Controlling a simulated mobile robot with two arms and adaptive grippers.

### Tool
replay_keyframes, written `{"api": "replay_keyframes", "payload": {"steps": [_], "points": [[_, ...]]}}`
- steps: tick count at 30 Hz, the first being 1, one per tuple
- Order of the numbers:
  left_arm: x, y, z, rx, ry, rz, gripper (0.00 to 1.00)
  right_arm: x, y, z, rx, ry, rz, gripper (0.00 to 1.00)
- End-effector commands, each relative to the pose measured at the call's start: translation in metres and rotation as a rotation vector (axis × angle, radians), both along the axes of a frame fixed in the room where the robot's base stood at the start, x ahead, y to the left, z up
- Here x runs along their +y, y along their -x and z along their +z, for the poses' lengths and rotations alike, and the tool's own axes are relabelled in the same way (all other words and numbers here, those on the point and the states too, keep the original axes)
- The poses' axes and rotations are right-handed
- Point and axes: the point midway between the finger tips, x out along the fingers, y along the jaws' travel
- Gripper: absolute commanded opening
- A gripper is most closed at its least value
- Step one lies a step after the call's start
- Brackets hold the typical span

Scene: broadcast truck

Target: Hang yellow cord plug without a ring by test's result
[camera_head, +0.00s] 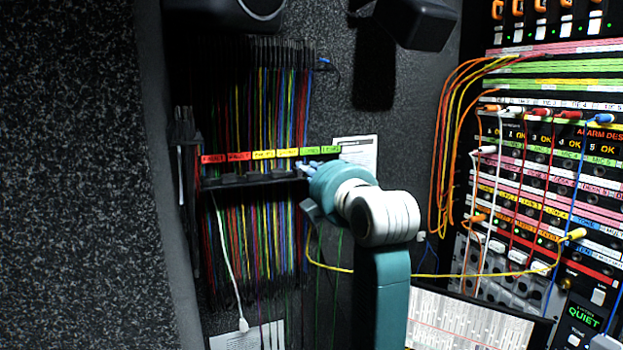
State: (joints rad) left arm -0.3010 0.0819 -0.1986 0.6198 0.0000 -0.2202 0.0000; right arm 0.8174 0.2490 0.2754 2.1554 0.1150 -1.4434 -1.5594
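A yellow cord (430,275) droops from a yellow plug (577,234) at the patch panel on the right, across to the wall rack. Its left end rises behind my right gripper, and the plug there is hidden. My teal and white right arm comes up from the bottom. My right gripper (308,168) is at the right end of the rack bar (250,180), by the green labels (320,151); its fingers are mostly hidden by the wrist. The rack also carries red labels (225,158) and yellow labels (275,154). My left gripper is out of view.
Many coloured cords (270,90) hang densely on the rack. A white cord (225,245) dangles below it. Orange and yellow cords (440,150) loop beside the panel (550,180). A white sheet (358,153) is on the wall behind my wrist. A dark speckled wall (80,180) fills the left.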

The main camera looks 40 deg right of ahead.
Motion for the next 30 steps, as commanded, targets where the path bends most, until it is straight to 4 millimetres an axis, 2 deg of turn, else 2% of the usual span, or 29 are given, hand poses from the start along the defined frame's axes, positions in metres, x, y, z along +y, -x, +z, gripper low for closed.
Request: {"api": "replay_keyframes", "payload": {"steps": [7,30], "points": [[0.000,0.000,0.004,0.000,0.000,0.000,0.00,0.000,0.002,0.001,0.010,0.047,0.008,0.00],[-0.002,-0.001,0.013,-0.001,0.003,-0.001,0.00,-0.012,-0.050,-0.002,0.009,0.039,0.008,0.00]]}}
